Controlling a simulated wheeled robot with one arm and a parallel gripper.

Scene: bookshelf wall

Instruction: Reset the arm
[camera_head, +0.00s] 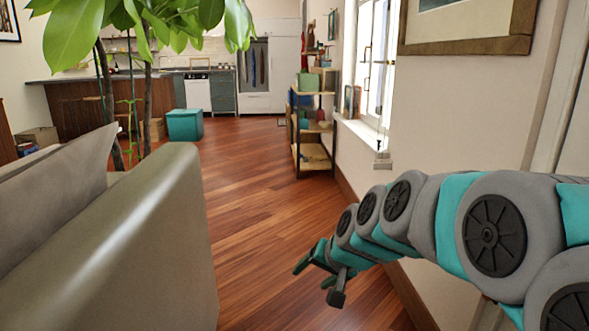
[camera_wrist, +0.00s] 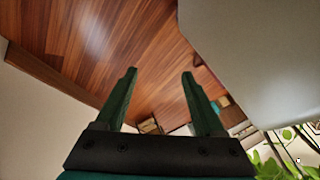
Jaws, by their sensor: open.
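My arm reaches in from the right side of the head view, bent down and to the left. My gripper (camera_head: 318,280) is at its end, in front of the wooden floor (camera_head: 260,235) and apart from the furniture. In the wrist view my gripper (camera_wrist: 160,75) shows two green fingers standing well apart. Nothing is between them but the view of floor and distant objects. The gripper is open and empty.
A grey sofa (camera_head: 165,245) fills the left. A plant (camera_head: 150,95) rises behind it. A wooden shelf (camera_head: 315,130) stands by the right wall (camera_head: 450,120). A teal box (camera_head: 185,125) sits farther back. The floor between sofa and wall is clear.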

